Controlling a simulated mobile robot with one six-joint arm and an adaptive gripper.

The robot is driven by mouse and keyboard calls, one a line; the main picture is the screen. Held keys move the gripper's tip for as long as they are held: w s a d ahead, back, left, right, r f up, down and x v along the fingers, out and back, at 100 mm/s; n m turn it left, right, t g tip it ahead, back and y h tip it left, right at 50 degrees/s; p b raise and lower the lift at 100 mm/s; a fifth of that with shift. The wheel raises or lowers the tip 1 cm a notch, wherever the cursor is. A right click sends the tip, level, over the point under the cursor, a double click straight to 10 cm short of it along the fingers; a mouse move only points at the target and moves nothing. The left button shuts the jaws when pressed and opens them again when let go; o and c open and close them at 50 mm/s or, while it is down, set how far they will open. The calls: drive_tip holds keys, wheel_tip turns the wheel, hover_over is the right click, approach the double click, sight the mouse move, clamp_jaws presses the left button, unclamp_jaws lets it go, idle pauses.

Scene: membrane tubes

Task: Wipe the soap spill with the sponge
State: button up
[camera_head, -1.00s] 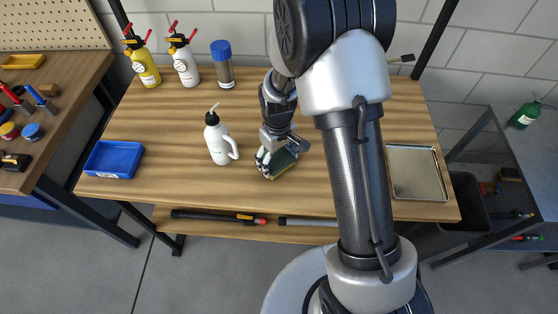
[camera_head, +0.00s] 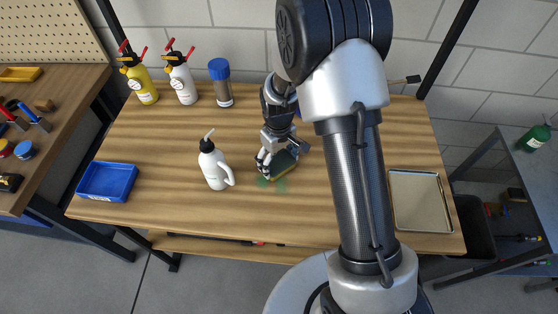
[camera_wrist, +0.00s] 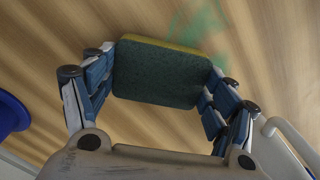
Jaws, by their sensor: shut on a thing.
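My gripper (camera_head: 277,158) is shut on the sponge (camera_head: 284,162), low over the middle of the wooden table. In the wrist view the sponge (camera_wrist: 158,72) sits between the two fingers, with its dark green side facing the camera and a yellow edge along the top. The soap spill (camera_head: 272,184) is a faint green patch on the table in front of the sponge. In the wrist view the spill (camera_wrist: 198,28) shows as pale green smears just beyond the sponge. Part of the spill may be hidden beneath the sponge. I cannot tell whether the sponge touches the table.
A white squeeze bottle (camera_head: 214,166) stands just left of my gripper. A blue tray (camera_head: 107,198) lies at the left front and a metal tray (camera_head: 447,222) at the right. Yellow and white spray bottles and a blue-capped jar (camera_head: 223,92) stand along the back.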

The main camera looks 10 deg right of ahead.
drive_tip(key=r, duration=0.2)
drive_tip(key=r+p, duration=0.1)
drive_tip(key=shift+s+a, duration=0.1)
drive_tip(key=shift+s, duration=0.15)
drive_tip(key=shift+w+r+p, duration=0.1)
drive_tip(key=shift+r+p, duration=0.5)
drive_tip(key=shift+r, duration=0.05)
drive_tip(key=shift+r+p, duration=1.1)
drive_tip(key=shift+r, duration=0.5)
